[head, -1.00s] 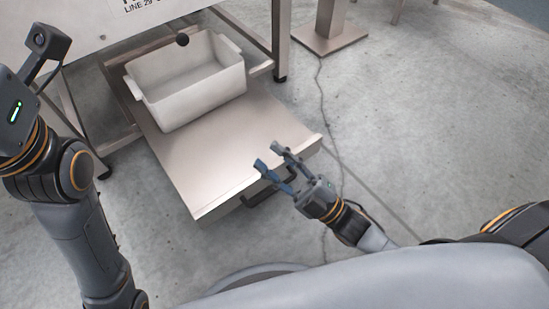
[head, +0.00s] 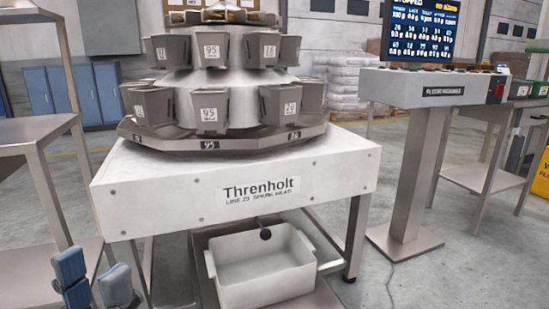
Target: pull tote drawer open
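The tote drawer (head: 324,297) is a flat metal tray that sticks out from under the white machine table, partly cut off by the bottom edge. A white tote (head: 265,285) with an open top sits on it. The drawer's front edge and handle are out of view. My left gripper (head: 95,281) shows at the lower left, with two blue finger pads apart and nothing between them. It is left of the drawer and apart from it. My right gripper is not in view.
The white Threnholt table (head: 150,195) carries a weigher with several numbered buckets (head: 209,107). A black knob (head: 265,234) hangs above the tote. A control console (head: 425,88) on a pedestal stands right. A metal table (head: 30,130) stands left. Floor between table and pedestal is clear.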

